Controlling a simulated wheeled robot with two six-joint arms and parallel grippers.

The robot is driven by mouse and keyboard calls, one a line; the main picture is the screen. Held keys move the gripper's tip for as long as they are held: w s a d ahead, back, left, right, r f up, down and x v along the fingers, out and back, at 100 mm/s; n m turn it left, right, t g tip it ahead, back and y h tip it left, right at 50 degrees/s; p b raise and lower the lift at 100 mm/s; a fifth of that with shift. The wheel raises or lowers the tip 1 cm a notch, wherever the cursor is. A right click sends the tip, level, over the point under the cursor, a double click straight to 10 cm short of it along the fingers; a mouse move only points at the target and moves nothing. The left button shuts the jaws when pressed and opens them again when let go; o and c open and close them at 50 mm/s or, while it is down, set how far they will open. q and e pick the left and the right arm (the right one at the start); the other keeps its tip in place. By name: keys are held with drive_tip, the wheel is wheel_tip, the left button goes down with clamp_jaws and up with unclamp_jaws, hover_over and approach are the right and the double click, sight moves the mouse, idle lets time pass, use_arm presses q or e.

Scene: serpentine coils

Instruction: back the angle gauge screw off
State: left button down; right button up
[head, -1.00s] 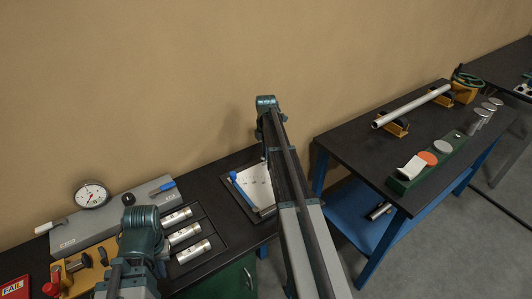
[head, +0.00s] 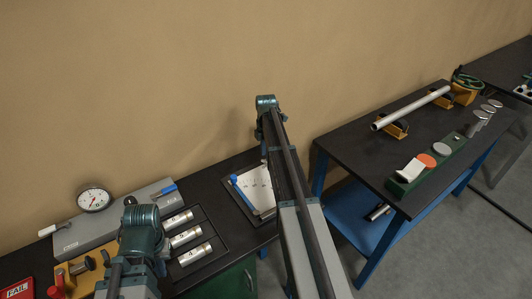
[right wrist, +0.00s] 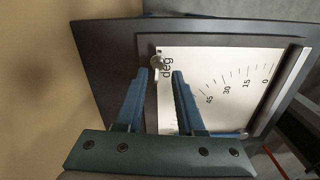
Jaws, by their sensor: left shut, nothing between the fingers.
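The angle gauge is a white plate (right wrist: 218,68) marked "deg", with a fan of tick lines, on a dark board. It also shows as a white sheet in a dark frame (head: 252,186) in the head view, partly hidden by my right arm. A small round metal screw head (right wrist: 157,61) sits at the plate's corner. My right gripper (right wrist: 160,74) is open, its two blue fingers apart with the screw head in line with the gap, just beyond the tips. I cannot tell the depth between them. My left gripper (head: 138,238) is shut and empty near the left bench; its fingers are mostly hidden by my arm.
On the left bench stand a dial gauge (head: 94,198), a grey block (head: 115,217), several metal cylinders (head: 186,237) and a red FAIL tray (head: 17,289). A second bench (head: 345,143) stands to the right, with a pipe (head: 412,107).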

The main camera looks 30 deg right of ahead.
wheel_tip(320, 180, up, 12)
drive_tip(key=p, duration=1.1)
drive_tip(key=shift+d, duration=0.1)
